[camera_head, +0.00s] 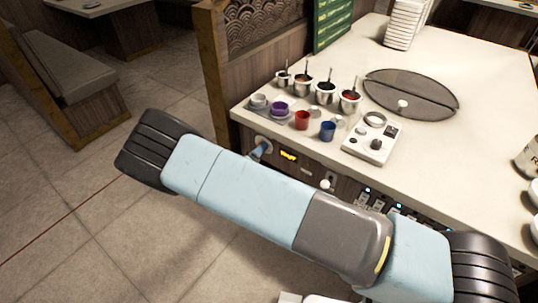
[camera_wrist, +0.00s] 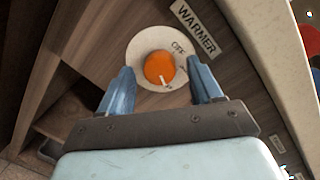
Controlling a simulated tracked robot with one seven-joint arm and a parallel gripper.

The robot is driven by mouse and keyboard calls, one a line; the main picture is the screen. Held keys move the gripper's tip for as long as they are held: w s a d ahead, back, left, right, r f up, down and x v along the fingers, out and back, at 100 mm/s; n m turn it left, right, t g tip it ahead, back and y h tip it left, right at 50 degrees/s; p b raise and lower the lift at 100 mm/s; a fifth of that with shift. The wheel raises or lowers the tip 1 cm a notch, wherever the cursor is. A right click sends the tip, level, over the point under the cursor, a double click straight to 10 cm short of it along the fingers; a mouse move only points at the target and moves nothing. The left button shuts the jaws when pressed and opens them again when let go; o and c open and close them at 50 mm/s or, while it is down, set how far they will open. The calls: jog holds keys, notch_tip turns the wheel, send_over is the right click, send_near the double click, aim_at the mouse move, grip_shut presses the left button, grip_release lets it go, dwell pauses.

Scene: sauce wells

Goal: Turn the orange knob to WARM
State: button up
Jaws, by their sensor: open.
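The orange knob (camera_wrist: 158,67) sits on a round white dial (camera_wrist: 138,48) on the wood-grain counter front. Its white mark points down, slightly right, in the wrist view. "OFF" is printed at the dial's upper right; other lettering at its right is too small or covered to read. A "WARMER" label (camera_wrist: 195,29) is above right. My gripper (camera_wrist: 160,66) is open, with its blue fingers on either side of the knob and visible gaps between. In the head view a fingertip of my gripper (camera_head: 261,150) shows by the dial; the knob is hidden there.
Above the dial is the counter (camera_head: 443,142) with several sauce pots (camera_head: 324,97), coloured cups (camera_head: 302,120) and a white device (camera_head: 362,147). More controls (camera_head: 372,200) line the counter front. A bench (camera_head: 66,70) stands left; open floor lies between.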

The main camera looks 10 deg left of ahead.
jog(key=v, duration=1.3)
jog(key=shift+s+a, duration=0.15)
jog(key=shift+s, duration=0.25)
